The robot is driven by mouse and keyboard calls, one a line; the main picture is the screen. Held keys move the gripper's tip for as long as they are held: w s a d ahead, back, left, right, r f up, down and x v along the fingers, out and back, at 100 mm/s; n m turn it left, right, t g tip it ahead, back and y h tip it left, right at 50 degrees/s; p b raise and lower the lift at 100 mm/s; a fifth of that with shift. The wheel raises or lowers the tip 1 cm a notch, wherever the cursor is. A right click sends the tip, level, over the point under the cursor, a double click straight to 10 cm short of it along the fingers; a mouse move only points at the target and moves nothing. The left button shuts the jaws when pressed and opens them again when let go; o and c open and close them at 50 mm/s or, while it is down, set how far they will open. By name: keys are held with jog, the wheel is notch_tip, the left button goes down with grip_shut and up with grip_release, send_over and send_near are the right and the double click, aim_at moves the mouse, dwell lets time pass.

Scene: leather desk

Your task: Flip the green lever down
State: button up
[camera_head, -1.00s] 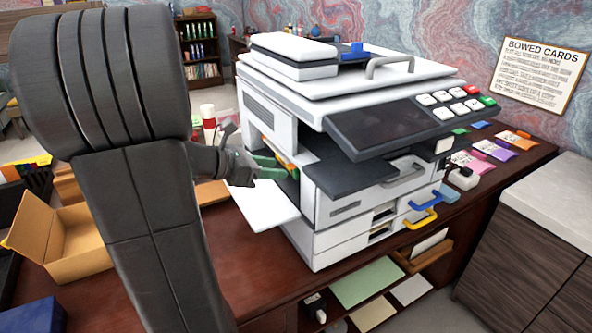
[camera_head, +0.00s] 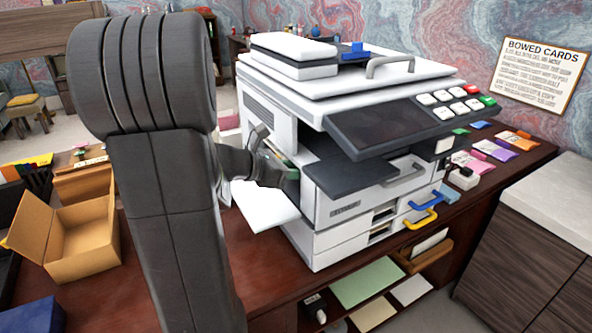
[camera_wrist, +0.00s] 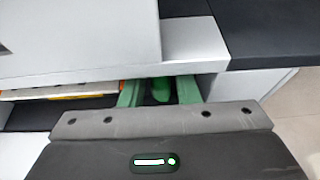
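The green lever (camera_wrist: 161,90) shows in the wrist view as a bright green rounded piece inside the printer's side opening. My gripper (camera_wrist: 160,92) has its two dull green fingers apart, one on each side of the lever, with small gaps between. The fingers reach in under the printer's white upper body. In the head view my gripper (camera_head: 289,172) is at the opening on the printer's left side, and my arm and wrist hide most of it. The lever cannot be made out clearly there. Its lower part is hidden in the wrist view.
The white printer (camera_head: 272,120) stands on the dark red desk (camera_head: 262,262). A white side flap (camera_head: 265,207) sticks out below the opening. An orange-edged part (camera_wrist: 75,92) lies left of the fingers inside. An open cardboard box (camera_head: 85,255) stands at the left.

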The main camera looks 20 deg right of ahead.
grip_shut()
jog(key=shift+f, duration=0.1)
jog(key=a+f+h+b, duration=0.1)
jog(key=h+b, duration=0.1)
jog(key=b, duration=0.3)
jog(key=shift+a+f, duration=0.1)
jog(key=h+b, duration=0.1)
jog(key=b, duration=0.1)
jog(key=a+h+b, duration=0.1)
jog(key=b, duration=0.2)
jog(key=shift+a+f+t+h, duration=0.2)
jog(key=shift+f+t+h, duration=0.1)
jog(key=shift+f, duration=0.1)
jog(key=shift+s+a+h+b, duration=0.1)
jog(key=shift+a+h+b, duration=0.1)
jog(key=shift+h+b, duration=0.45)
jog(key=shift+a+b, duration=0.1)
jog(key=shift+b, duration=0.2)
jog(key=shift+o, duration=1.8)
grip_release()
